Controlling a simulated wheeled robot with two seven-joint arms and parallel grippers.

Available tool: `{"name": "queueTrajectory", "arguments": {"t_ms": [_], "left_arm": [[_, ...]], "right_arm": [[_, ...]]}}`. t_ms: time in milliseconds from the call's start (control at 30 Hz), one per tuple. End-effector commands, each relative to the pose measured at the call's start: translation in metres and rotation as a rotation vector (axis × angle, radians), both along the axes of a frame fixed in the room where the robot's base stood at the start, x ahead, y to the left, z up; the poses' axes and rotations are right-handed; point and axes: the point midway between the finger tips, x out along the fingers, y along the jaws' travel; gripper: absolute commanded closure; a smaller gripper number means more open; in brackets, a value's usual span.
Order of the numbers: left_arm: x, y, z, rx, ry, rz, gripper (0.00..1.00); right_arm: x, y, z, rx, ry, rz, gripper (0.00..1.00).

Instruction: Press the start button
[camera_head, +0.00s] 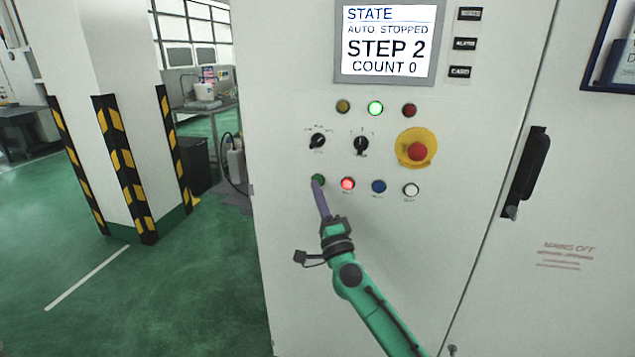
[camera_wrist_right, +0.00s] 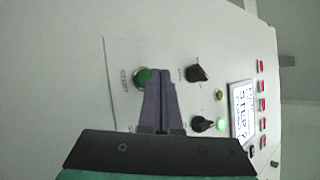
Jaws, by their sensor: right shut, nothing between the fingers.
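The green button (camera_head: 318,179), at the left end of the lower button row on the white cabinet, is partly covered by my right gripper's tips. It also shows in the right wrist view (camera_wrist_right: 144,77), just left of the fingertips and partly behind them. My right gripper (camera_head: 317,184) has its purple fingers shut together, empty, pointing up at the green button. I cannot tell whether the tips touch it. The screen (camera_head: 387,42) reads "STATE", "AUTO STOPPED", "STEP 2", "COUNT 0". My left gripper is not in view.
Beside the green button are a lit red button (camera_head: 348,184), a blue button (camera_head: 379,187) and a white button (camera_head: 411,190). Above are two black knobs, a red emergency stop (camera_head: 417,151) and a lit green lamp (camera_head: 375,108). A black door handle (camera_head: 526,172) sticks out at right.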

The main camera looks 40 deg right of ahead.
Motion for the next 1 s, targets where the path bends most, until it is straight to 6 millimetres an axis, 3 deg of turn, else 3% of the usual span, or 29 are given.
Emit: {"name": "queueTrajectory", "arguments": {"t_ms": [1000], "left_arm": [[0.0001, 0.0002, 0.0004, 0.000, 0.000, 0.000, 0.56]], "right_arm": [[0.0049, -0.0071, 0.0002, 0.000, 0.000, 0.000, 1.00]]}}
